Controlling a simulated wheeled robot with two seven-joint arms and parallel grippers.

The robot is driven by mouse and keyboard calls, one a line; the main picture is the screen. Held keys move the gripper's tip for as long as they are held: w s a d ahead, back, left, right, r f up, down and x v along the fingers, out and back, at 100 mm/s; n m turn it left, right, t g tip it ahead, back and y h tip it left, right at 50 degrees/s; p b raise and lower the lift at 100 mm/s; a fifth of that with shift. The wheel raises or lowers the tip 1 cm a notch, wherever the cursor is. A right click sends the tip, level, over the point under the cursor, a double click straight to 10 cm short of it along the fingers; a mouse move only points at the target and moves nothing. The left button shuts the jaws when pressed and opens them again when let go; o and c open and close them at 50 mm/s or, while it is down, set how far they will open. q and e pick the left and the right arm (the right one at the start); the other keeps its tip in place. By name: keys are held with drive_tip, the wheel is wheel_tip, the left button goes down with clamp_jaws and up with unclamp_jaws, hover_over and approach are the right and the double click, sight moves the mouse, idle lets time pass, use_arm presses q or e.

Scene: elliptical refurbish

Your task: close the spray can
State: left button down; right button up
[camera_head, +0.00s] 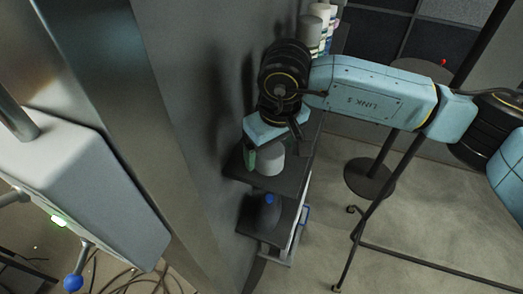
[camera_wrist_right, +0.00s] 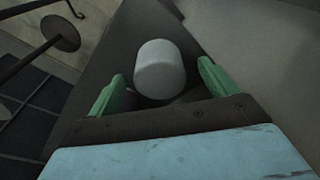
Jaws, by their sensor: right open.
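A white, rounded cylinder (camera_head: 270,160) stands on the upper dark shelf; I cannot tell whether it is a cap or a whole can. In the right wrist view this white cylinder (camera_wrist_right: 160,68) stands between and just beyond the fingertips. My right gripper (camera_wrist_right: 158,90) is open, with one green finger on each side and a visible gap to the cylinder. In the head view my right gripper (camera_head: 262,154) reaches down beside it, and one finger is mostly hidden. Several cans with pale tops (camera_head: 312,32) stand farther back, partly behind my arm. My left gripper is not in view.
The dark upper shelf (camera_head: 296,180) is narrow and stands against a grey wall (camera_head: 190,100). A dark bottle with a blue top (camera_head: 267,212) is on the lower shelf. A black stand (camera_head: 370,178) and thin poles are to the right. A white machine (camera_head: 80,180) is at left.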

sight(270, 149)
drive_tip(key=shift+f, duration=0.5)
drive_tip(key=c, duration=1)
drive_tip(key=shift+c, duration=0.3)
wheel_tip(270, 149, up, 10)
drive_tip(key=shift+w+a+b, duration=0.15)
drive_tip(key=shift+b, duration=0.6)
drive_tip(key=shift+w+f, duration=0.1)
drive_tip(key=shift+w, duration=0.1)
